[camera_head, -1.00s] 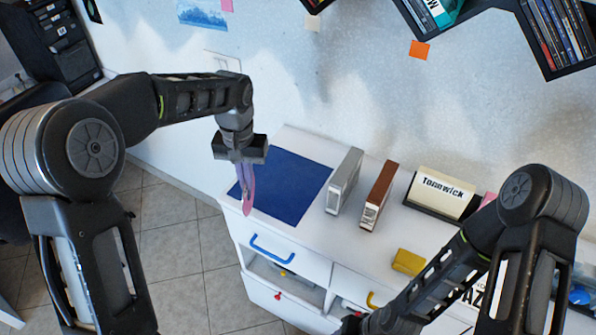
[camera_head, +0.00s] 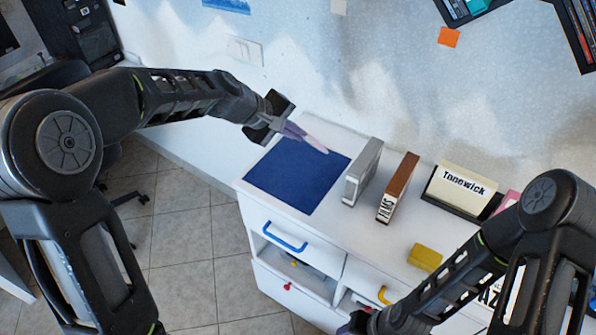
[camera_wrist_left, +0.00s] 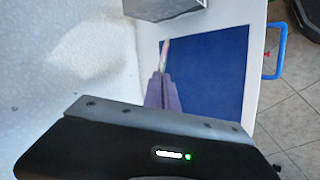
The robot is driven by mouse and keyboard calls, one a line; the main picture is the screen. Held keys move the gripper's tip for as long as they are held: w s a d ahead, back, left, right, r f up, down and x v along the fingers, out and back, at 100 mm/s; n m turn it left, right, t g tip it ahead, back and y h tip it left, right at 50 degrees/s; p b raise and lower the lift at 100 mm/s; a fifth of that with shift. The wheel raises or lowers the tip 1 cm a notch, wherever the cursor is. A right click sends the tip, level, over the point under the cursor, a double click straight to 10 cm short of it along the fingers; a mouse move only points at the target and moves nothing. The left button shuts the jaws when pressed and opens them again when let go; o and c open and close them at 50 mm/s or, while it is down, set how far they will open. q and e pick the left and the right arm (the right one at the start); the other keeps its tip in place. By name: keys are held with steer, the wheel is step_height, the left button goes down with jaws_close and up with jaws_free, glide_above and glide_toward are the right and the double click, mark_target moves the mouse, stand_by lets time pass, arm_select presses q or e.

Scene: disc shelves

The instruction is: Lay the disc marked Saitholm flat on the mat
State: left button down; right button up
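My left gripper (camera_head: 299,133) has purple fingers shut on a thin pale pink piece (camera_head: 315,144), seen nearly edge-on, which looks like a disc; no name is readable on it. The piece is tilted, with its far end over the back edge of the blue mat (camera_head: 290,178), apart from it as far as I can tell. The left wrist view shows the purple fingers (camera_wrist_left: 162,88), the pink piece (camera_wrist_left: 165,50) and the mat (camera_wrist_left: 212,70) beyond. My right gripper (camera_head: 352,324) is at the bottom edge, mostly cut off.
A grey box (camera_head: 362,172) and a brown box (camera_head: 398,187) stand right of the mat. A sign reading Tonnwick (camera_head: 462,186) and a yellow block (camera_head: 424,257) are farther right on the white cabinet (camera_head: 335,225). The wall is close behind. The mat is bare.

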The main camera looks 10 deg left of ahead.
arm_select(q)
steer(key=shift+w+a+r+n+t+y, duration=0.2)
steer(key=shift+w+a+n+t, duration=0.15)
steer(key=shift+a+n+t, duration=0.2)
steer(key=shift+w+a+r+n+t+y, duration=0.1)
steer(key=shift+w+a+r+n+t, duration=0.05)
steer(key=shift+w+a+n+t, duration=0.35)
steer(key=shift+s+d+f, duration=0.1)
steer(key=shift+s, duration=0.05)
steer(key=b, duration=1)
glide_above(290, 174)
step_height(290, 174, down, 10)
steer(key=shift+d+r, duration=0.1)
steer(key=c, duration=1.8)
jaws_free()
steer(key=shift+c, duration=0.2)
steer(key=shift+s, duration=0.1)
